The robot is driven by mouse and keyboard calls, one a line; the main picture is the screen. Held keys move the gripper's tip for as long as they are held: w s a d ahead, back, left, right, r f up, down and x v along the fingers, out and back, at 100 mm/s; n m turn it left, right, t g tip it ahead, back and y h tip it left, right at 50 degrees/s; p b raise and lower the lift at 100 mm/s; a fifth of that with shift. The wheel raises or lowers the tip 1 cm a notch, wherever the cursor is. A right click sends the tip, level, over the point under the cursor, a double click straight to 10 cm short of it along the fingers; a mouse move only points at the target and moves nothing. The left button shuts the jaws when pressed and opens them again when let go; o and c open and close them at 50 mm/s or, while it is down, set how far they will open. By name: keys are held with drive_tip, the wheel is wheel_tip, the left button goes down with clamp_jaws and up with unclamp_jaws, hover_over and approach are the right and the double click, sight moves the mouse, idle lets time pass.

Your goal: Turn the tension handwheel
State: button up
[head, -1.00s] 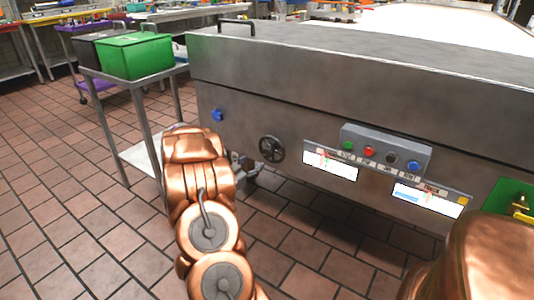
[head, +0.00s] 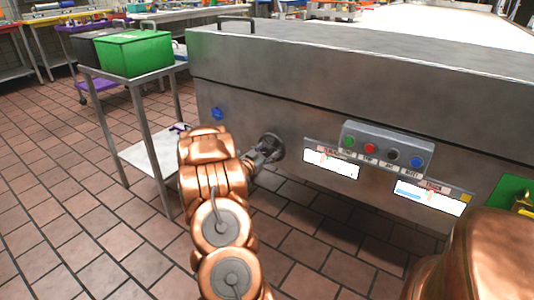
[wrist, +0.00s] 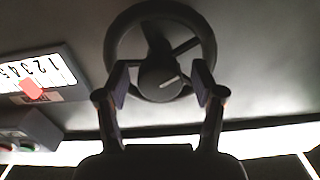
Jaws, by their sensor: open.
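The tension handwheel (head: 271,146) is a dark spoked wheel on the front of the steel machine. In the wrist view the handwheel (wrist: 203,28) fills the upper middle, with a round hub carrying a light mark. My gripper (head: 262,152) is at the wheel and partly covers it in the head view. In the wrist view my gripper (wrist: 160,85) is open, one finger on each side of the hub. I cannot tell whether the fingers touch it. A scale plate with numbers and a red pointer (wrist: 32,88) is at the left of the wrist view.
A control box (head: 385,150) with coloured buttons and two white label plates sit right of the wheel. A blue knob (head: 217,114) is left of it. A steel cart (head: 140,85) with a green bin (head: 134,54) stands at left. Tiled floor is clear in front.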

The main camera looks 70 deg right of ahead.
drive_tip(key=shift+c, duration=0.3)
drive_tip(key=c, duration=1.1)
drive_tip(key=shift+m+b, duration=0.5)
drive_tip(key=shift+m, duration=2.4)
drive_tip(key=shift+r, duration=0.1)
drive_tip(key=o, duration=1.2)
drive_tip(key=shift+s, duration=0.1)
drive_tip(key=shift+c, duration=0.2)
